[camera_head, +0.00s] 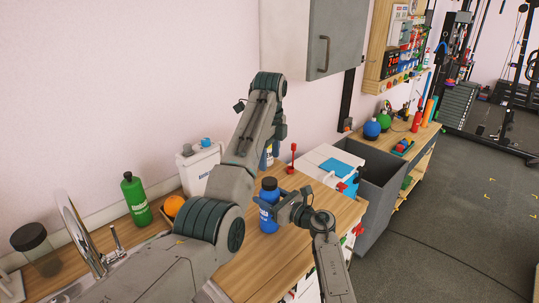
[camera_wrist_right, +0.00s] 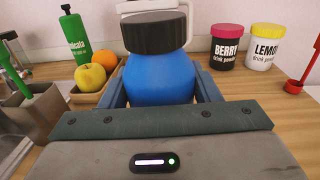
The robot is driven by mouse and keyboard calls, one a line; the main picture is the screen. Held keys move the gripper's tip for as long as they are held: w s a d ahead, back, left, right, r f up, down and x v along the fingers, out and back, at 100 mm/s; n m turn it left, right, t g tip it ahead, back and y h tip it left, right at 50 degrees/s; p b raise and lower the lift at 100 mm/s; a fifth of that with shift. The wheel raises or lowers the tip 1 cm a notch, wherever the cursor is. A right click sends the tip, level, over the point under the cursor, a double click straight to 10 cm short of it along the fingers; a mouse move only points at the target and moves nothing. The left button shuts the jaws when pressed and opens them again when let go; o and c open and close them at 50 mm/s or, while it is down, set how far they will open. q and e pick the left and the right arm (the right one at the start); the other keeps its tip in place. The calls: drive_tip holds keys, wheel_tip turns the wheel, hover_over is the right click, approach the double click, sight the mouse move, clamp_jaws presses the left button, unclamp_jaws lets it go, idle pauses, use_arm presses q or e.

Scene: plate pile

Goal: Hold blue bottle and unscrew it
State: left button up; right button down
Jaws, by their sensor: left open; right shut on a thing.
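The blue bottle (camera_head: 269,222) with a black cap (camera_head: 270,183) stands upright on the wooden counter. My right gripper (camera_head: 284,208) is shut on its body from the right side. In the right wrist view the blue bottle (camera_wrist_right: 160,82) sits between the two fingers, with the black cap (camera_wrist_right: 154,33) above them and clear. My left arm rises in front of the counter.
A green bottle (camera_head: 136,200) and an orange (camera_head: 173,205) stand left, near the sink tap (camera_head: 115,240). A white canister (camera_head: 198,165) stands by the wall. The wrist view shows pink (camera_wrist_right: 227,48) and yellow (camera_wrist_right: 262,48) powder jars behind right. A grey bin (camera_head: 379,205) stands right of the counter.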

sight(269, 181)
use_arm(q)
drive_tip(key=m, duration=0.3)
drive_tip(key=shift+f, duration=4)
